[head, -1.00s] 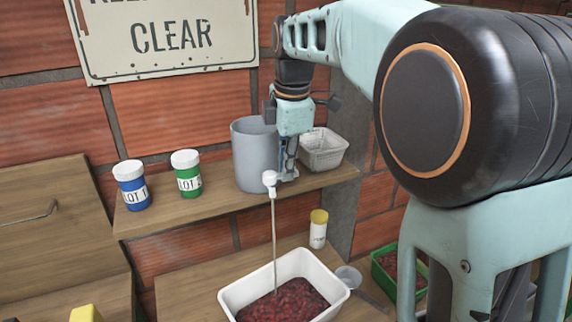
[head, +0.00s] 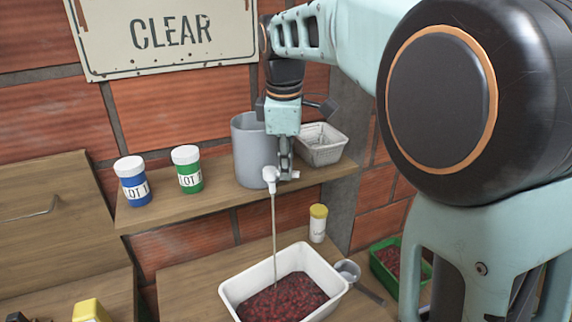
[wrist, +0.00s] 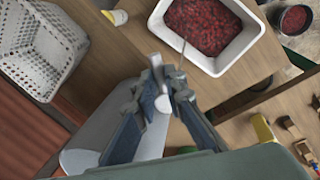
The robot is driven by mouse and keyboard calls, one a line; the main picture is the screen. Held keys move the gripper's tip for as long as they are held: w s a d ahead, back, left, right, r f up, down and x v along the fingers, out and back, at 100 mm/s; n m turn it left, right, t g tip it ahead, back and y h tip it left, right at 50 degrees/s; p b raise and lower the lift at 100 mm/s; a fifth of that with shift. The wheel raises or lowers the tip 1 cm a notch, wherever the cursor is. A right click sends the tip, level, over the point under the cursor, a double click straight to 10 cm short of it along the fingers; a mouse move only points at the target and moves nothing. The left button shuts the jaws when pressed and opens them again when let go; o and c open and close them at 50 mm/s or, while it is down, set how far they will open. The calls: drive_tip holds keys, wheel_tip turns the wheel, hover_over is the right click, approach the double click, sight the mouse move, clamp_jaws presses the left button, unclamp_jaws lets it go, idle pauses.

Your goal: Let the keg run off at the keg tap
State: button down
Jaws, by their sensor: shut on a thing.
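The grey keg (head: 250,150) stands on the wooden shelf, with a white tap (head: 269,175) low on its front. A thin pale stream (head: 274,240) runs from the tap down into a white tub (head: 335,292) that holds dark red berries (head: 285,296). My gripper (head: 285,172) is at the tap, just right of it. In the wrist view my gripper (wrist: 160,98) has its fingers closed around the white tap part (wrist: 158,78). The stream and the tub's berries (wrist: 208,22) show beyond it. The exact grip contact is partly hidden by the fingers.
A blue LOT 1 jar (head: 132,182) and a green-labelled jar (head: 188,170) stand left on the shelf. A white basket (head: 318,146) is right of the keg. Below are a yellow-capped bottle (head: 318,224), a metal scoop (head: 347,270) and a green crate (head: 388,262).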

drive_tip(key=shift+r, duration=0.1)
drive_tip(key=c, duration=2.3)
unclamp_jaws()
drive_tip(key=shift+o, duration=0.2)
wheel_tip(320, 180, up, 12)
drive_tip(key=s, duration=0.2)
drive_tip(key=shift+s+a, duration=0.15)
